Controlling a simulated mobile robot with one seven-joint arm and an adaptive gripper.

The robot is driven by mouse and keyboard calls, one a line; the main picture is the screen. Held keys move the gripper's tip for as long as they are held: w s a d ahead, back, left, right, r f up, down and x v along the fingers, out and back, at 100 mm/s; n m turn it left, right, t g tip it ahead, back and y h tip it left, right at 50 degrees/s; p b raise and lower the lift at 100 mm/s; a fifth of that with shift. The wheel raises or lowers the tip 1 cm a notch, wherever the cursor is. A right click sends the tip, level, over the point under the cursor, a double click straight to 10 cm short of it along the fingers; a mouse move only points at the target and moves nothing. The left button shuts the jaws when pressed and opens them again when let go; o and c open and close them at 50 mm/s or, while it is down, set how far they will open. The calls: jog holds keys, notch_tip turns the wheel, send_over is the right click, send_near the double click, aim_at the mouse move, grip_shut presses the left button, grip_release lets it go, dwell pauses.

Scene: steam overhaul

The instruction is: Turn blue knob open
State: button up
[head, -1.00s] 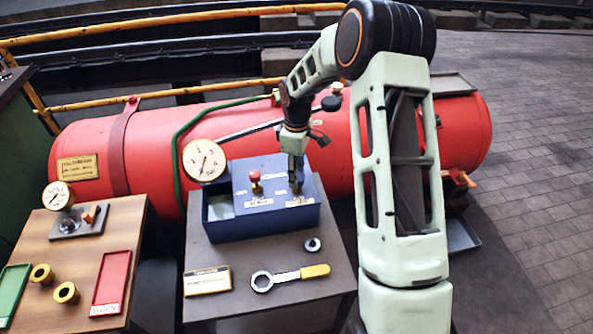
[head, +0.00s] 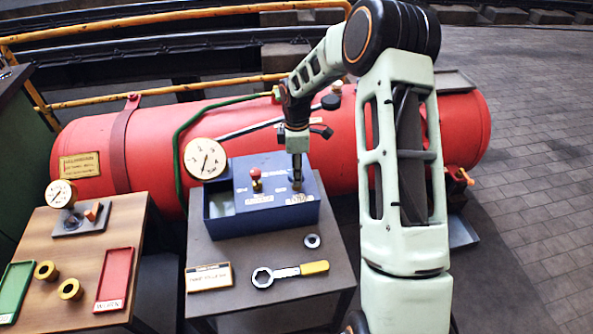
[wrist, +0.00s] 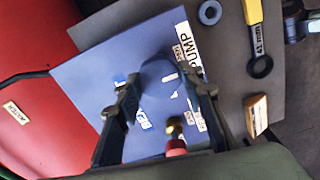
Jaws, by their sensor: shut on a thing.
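The blue knob (wrist: 160,84) is a round blue cap on top of the blue box (head: 228,229), seen from above in the wrist view. My gripper (wrist: 160,92) points down with one finger on each side of the knob and is shut on it. In the head view my gripper (head: 297,184) stands at the right part of the box top and hides most of the knob. White labels lie around the knob; one reads "PUMP" (wrist: 188,47). How far the knob is turned cannot be told.
A red knob (head: 256,180) stands left of my gripper on the box. A round gauge (head: 205,158) is behind the box's left end. A yellow-handled wrench (head: 290,274), a ring (head: 312,241) and a plaque (head: 208,278) lie in front. A red tank (head: 330,140) is behind.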

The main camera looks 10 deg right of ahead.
jog(key=o, duration=1.2)
jog(key=shift+c, duration=0.2)
notch_tip(320, 180, up, 12)
